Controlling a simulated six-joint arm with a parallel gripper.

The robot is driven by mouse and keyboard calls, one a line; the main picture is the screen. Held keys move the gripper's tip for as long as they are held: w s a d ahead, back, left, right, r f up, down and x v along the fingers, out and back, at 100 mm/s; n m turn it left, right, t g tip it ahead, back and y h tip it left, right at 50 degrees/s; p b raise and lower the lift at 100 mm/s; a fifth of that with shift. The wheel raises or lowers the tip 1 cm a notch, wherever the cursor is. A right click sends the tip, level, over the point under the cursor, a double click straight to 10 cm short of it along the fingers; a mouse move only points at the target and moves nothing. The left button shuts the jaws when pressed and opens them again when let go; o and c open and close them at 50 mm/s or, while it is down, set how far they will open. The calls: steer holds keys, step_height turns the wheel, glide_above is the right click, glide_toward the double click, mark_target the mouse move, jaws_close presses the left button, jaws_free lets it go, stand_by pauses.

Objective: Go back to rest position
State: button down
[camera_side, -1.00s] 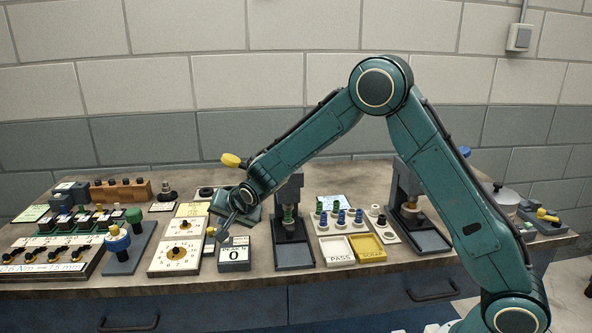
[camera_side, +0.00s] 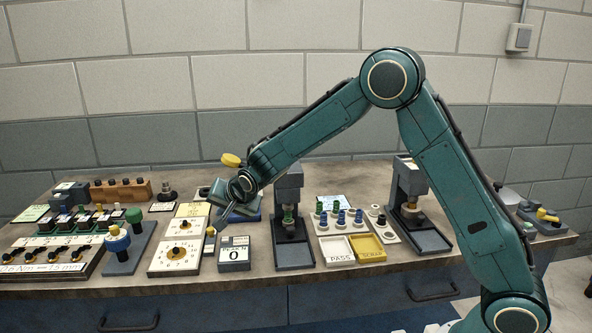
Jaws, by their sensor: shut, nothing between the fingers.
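My gripper (camera_side: 221,227) is shut and empty. It hangs over the bench between the cream dial plates (camera_side: 175,255) on its left and the grey box marked 0 (camera_side: 235,254) on its right. The fingertips are small in this view, and I cannot tell whether they touch anything. My arm reaches in from the right and arches high over the bench.
Two dark press stands (camera_side: 290,225) and (camera_side: 412,215) stand to the right of the gripper. Between them are a PASS tray (camera_side: 338,250), a yellow SCRAP tray (camera_side: 368,249) and several blue and green pegs. Blue and green knobbed posts (camera_side: 117,242) stand at left. The air above the bench is open.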

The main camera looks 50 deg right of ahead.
steer(key=s+d+r+n+g, duration=0.1)
steer(key=s+r+n, duration=0.1)
steer(key=s+r, duration=0.6)
steer(key=s+d+r+n+g, duration=0.1)
steer(key=s+d+r+n, duration=0.3)
steer(key=s, duration=0.7)
steer(key=s+a+r+n+g+y, duration=0.1)
steer(key=s+n, duration=0.3)
steer(key=s, duration=1.9)
steer(key=shift+a+n, duration=0.35)
steer(key=shift+n, duration=0.05)
